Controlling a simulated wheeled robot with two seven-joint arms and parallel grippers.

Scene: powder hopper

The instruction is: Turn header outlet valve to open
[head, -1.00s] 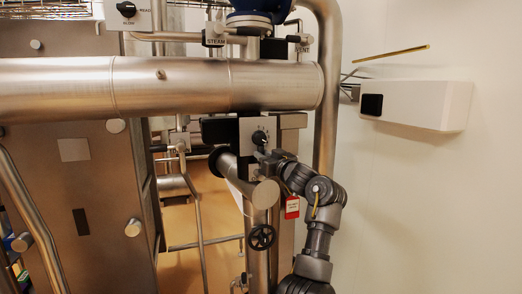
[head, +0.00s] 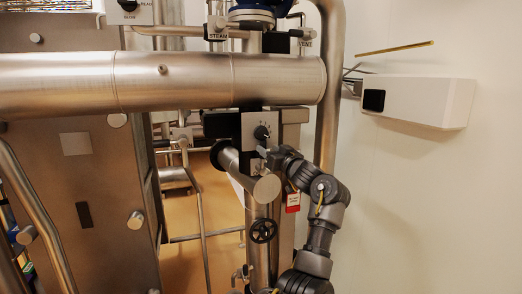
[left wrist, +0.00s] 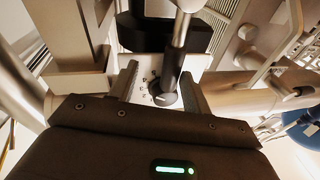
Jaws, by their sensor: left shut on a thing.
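In the left wrist view, a black-ended lever handle (left wrist: 172,75) with a steel upper part stands between the fingers of my left gripper (left wrist: 160,84). Behind it is a pale plate with small dark marks. In the head view my left gripper (head: 268,154) is at the panel (head: 252,123) below the big steel header (head: 190,82), just under a black round knob (head: 262,132). It is shut on the lever handle, which my fingers mostly hide there. I cannot read the valve's label or tell its exact angle. My right gripper is not in view.
A capped steel pipe (head: 266,188) and a black handwheel (head: 263,230) stand close below my gripper. A red tag (head: 293,202) hangs beside my forearm. A vertical pipe (head: 328,100) and a white wall box (head: 420,101) are to the right.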

